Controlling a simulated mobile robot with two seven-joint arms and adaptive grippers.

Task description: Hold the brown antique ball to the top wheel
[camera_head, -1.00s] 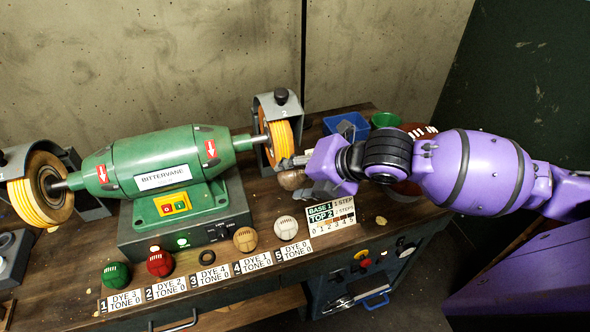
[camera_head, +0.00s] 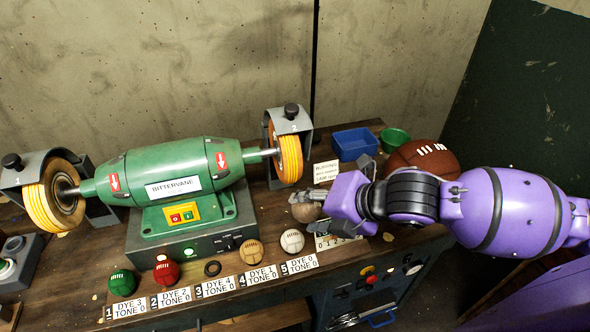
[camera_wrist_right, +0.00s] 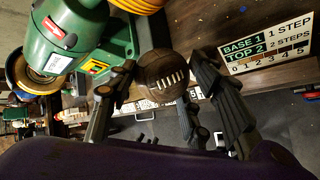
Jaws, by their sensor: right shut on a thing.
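The brown antique ball (camera_head: 304,212) is dark brown with pale lace stitches, which show in the right wrist view (camera_wrist_right: 160,78). My right gripper (camera_head: 309,207) is shut on it, with dark fingers on both sides. The ball is in front of the right-hand yellow-orange wheel (camera_head: 288,158), with a visible gap between them. That wheel's grey guard (camera_head: 290,117) carries a small mark that looks like a 2. The board reading BASE 1 and TOP 2 (camera_wrist_right: 265,45) shows in the right wrist view; my gripper covers most of it in the head view. My left gripper is not in view.
The green grinder (camera_head: 175,178) has another wheel (camera_head: 45,208) at left. A blue bin (camera_head: 354,143), a green bowl (camera_head: 395,139) and a large brown ball (camera_head: 425,160) are at right.

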